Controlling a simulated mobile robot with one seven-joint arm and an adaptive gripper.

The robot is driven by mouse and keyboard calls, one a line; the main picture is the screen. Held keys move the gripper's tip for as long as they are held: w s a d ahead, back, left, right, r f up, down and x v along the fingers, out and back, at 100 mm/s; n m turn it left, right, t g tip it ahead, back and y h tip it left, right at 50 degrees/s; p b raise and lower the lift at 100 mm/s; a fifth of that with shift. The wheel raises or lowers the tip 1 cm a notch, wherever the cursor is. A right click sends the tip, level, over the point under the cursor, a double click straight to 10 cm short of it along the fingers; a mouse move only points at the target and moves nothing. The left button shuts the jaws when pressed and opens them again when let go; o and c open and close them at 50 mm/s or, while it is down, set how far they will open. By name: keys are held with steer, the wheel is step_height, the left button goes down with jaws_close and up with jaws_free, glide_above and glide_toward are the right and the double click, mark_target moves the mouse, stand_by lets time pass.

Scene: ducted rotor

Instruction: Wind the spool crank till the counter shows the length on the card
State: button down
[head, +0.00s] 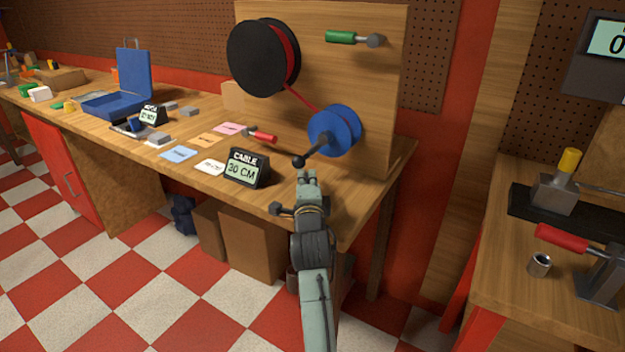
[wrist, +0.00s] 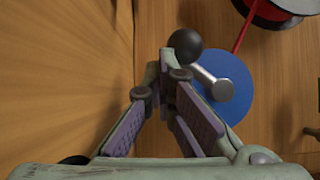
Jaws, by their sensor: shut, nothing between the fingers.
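The blue spool (head: 336,130) is mounted on an upright wooden board, with red cable running to it from a black reel (head: 262,56). Its crank ends in a black ball knob (head: 299,161), pointing down and left. A black display (head: 247,168) on the bench reads "CABLE 30 CM". A white card (head: 209,167) lies beside it, its writing too small to read. My gripper (head: 307,176) is shut and empty, its tips right by the knob. In the wrist view the knob (wrist: 185,46) shows just beyond the fingertips (wrist: 168,58); whether they touch it I cannot tell.
A green-handled crank (head: 345,37) sticks out high on the board. A red-handled tool (head: 262,136) lies near the spool. Coloured cards (head: 179,153) and a blue case (head: 120,98) are further left. Another bench (head: 560,290) stands at right, across a gap.

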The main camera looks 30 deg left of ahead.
steer(key=shift+a+r, duration=0.1)
steer(key=shift+a, duration=0.2)
stand_by(0.5)
steer(key=v, duration=1.2)
